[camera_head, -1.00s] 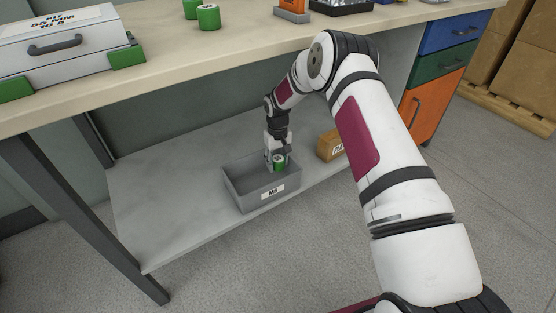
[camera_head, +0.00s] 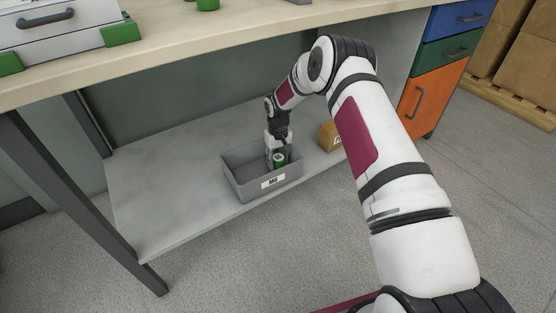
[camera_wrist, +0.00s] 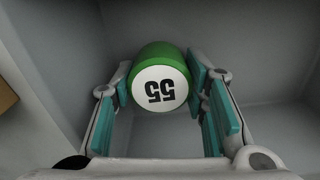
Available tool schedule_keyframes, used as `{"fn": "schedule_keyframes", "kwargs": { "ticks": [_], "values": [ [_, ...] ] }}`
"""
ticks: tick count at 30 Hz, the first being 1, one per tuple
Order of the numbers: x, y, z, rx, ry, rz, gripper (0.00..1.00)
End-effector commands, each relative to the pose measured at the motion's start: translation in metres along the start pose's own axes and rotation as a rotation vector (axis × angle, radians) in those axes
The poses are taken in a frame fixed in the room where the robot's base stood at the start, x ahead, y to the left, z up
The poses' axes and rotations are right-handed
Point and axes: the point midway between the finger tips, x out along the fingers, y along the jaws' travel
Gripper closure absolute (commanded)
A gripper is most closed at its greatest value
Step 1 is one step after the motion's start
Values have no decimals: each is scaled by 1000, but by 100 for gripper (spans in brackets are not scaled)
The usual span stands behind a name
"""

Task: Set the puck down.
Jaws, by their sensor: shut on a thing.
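The puck (camera_head: 280,160) is a green cylinder with a white end face. In the wrist view the puck (camera_wrist: 158,82) shows the number 55, upside down in the picture. My gripper (camera_head: 278,156) is shut on it, with a teal-padded finger on each side of it in the wrist view (camera_wrist: 160,95). The gripper points down inside a grey open bin (camera_head: 242,189) labelled M8, on the lower shelf. The puck is within the bin walls, toward its right part. I cannot tell whether its underside touches the bin floor.
The bin stands on the grey lower shelf (camera_head: 160,200) under a bench top (camera_head: 250,30). A small brown box (camera_head: 328,137) is right of the bin. Another green cylinder (camera_head: 207,4) and a white case (camera_head: 45,28) are on the bench. The shelf left of the bin is clear.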

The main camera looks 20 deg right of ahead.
Motion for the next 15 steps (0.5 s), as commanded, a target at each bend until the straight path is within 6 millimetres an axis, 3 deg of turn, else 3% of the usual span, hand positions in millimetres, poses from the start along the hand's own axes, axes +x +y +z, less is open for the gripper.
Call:
{"fn": "schedule_keyframes", "kwargs": {
  "ticks": [15],
  "values": [
    [9,0,0,0,1,0,94]
  ]
}}
